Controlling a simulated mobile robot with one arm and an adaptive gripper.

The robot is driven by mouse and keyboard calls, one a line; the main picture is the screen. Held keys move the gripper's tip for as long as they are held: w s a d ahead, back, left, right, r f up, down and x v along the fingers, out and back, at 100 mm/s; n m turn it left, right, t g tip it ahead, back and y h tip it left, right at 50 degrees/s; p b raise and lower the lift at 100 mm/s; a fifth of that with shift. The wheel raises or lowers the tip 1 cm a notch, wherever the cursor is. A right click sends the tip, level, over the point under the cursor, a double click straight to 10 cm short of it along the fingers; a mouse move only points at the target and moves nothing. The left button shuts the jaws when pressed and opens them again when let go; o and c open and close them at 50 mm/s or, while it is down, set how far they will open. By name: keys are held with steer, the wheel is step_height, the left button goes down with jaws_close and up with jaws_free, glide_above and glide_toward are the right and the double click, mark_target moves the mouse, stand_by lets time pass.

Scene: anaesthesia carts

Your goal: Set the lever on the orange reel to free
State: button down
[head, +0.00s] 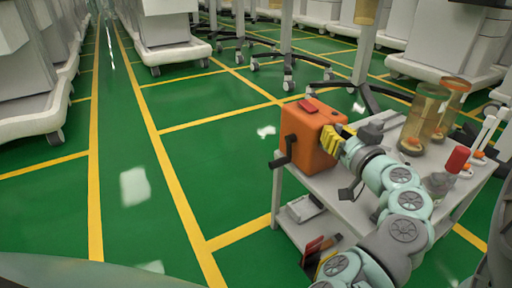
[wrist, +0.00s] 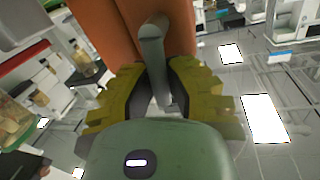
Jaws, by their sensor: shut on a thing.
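The orange reel (head: 308,140) stands on the near left end of a grey cart, with a red patch on top and a dark crank (head: 283,153) on its left side. My gripper (head: 336,139) is at the reel's right side, its yellow fingers close against it. In the wrist view, the orange reel (wrist: 117,30) fills the upper middle. A grey rod-like lever (wrist: 153,45) stands out from it and runs down between the yellow fingers of my gripper (wrist: 162,90), which are shut on it. In the head view the lever is hidden by my gripper.
The grey cart top (head: 338,181) also carries amber jars (head: 424,118) and a red-capped item (head: 457,160) at the right. Its lower shelf (head: 294,233) holds a grey box and tools. Green floor (head: 160,200) with yellow lines is clear to the left.

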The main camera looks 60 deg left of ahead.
steer(key=shift+r, duration=0.15)
steer(key=c, duration=0.9)
jaws_free()
steer(key=shift+c, duration=0.2)
steer(key=shift+d, duration=0.15)
steer(key=v, duration=1.1)
steer(key=shift+d, duration=0.4)
steer(key=shift+s, duration=0.1)
